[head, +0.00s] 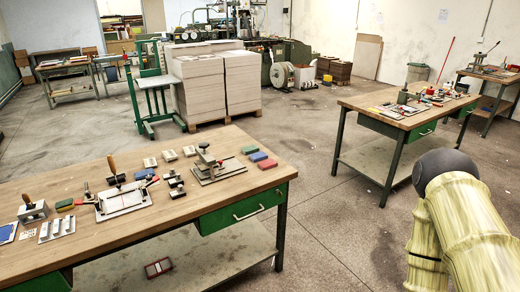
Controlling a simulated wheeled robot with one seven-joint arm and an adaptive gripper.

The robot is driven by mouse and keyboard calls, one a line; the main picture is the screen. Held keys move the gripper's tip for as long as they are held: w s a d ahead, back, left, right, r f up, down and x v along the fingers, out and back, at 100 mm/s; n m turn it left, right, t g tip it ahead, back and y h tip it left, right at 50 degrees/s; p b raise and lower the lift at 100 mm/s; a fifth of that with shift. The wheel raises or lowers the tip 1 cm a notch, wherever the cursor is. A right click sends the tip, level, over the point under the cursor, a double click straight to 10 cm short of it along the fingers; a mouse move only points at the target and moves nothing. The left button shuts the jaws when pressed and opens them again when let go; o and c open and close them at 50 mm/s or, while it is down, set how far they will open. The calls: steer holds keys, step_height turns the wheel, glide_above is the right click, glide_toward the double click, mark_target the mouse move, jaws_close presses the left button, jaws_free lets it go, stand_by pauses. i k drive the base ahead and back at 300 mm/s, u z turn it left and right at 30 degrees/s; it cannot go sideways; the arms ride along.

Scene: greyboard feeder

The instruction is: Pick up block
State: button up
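Several small coloured blocks lie on the near wooden workbench (240,192). Near its right end, a green block (249,149), a blue block (258,156) and a red block (267,164) lie in a slanting row. Another blue block (143,174) lies near the middle, and a green one (64,205) lies at the left. I cannot tell which one the task means. My arm shows at the lower right, beside the benches and apart from all blocks. My gripper is not in view.
A metal clamp fixture (207,170) stands left of the row of blocks. A plate with upright handles (123,199) lies further left. A second workbench (390,100) with tools stands at the right. A stack of greyboard (240,82) stands behind. The floor between the benches is clear.

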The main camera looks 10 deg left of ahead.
mark_target(190, 151)
steer(key=z, duration=0.75)
steer(key=i, duration=2.2)
steer(key=u, duration=2.55)
